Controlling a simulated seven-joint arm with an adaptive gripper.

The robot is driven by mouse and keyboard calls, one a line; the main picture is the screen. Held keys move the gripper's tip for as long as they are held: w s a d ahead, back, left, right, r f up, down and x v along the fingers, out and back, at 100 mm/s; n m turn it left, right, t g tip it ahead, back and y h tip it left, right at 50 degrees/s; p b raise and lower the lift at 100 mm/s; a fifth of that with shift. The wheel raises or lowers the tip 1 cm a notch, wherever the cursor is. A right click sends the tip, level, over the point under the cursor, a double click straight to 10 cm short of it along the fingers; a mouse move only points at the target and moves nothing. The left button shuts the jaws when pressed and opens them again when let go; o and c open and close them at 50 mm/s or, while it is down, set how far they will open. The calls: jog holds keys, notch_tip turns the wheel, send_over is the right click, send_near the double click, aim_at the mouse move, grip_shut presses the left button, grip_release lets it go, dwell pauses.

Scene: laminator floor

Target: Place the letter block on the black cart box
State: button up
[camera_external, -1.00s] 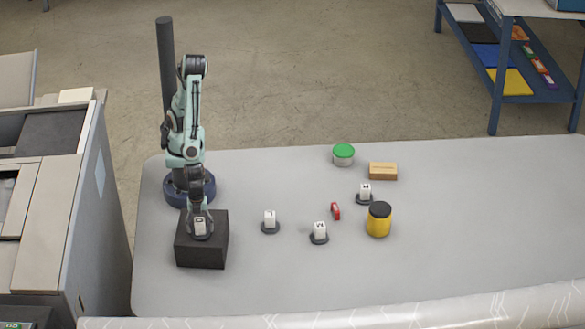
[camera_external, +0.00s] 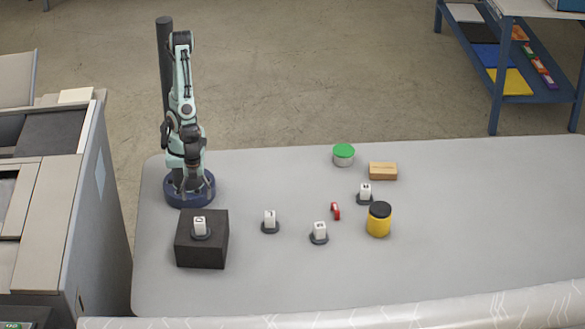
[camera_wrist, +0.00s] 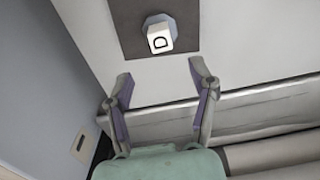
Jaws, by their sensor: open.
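A white letter block (camera_external: 199,226) on a round dark base stands upright on the black cart box (camera_external: 186,252) at the left of the table. In the wrist view the block (camera_wrist: 159,37) shows a letter like D, and the box (camera_wrist: 123,41) lies under it. My gripper (camera_wrist: 161,88) is open and empty, apart from the block. In the external view my gripper (camera_external: 192,166) is up and behind the box, near my base. Three similar white blocks stand on dark bases on the table: one (camera_external: 269,218), another (camera_external: 320,230) and a third (camera_external: 365,191).
A yellow jar (camera_external: 379,222) with a black lid, a small red item (camera_external: 336,211), a green-lidded tub (camera_external: 343,154) and a tan box (camera_external: 383,171) stand mid-table. The right part of the table (camera_external: 480,220) is clear. A large machine (camera_external: 60,210) stands beyond the left edge.

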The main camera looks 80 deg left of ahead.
jog(key=shift+r, duration=0.25)
jog(key=w+a+r+n+y, duration=0.1)
jog(key=w+a+r+n, duration=0.1)
jog(key=w+a+n, duration=0.6)
jog(key=w+a+r+n, duration=0.1)
jog(key=w+a+n, duration=0.35)
jog(key=a, duration=0.85)
jog(key=s+a+n, duration=0.4)
jog(key=a+n, duration=0.2)
jog(key=a, duration=0.3)
jog(key=shift+s+a+f+n, duration=0.2)
jog(key=shift+a+n, duration=0.15)
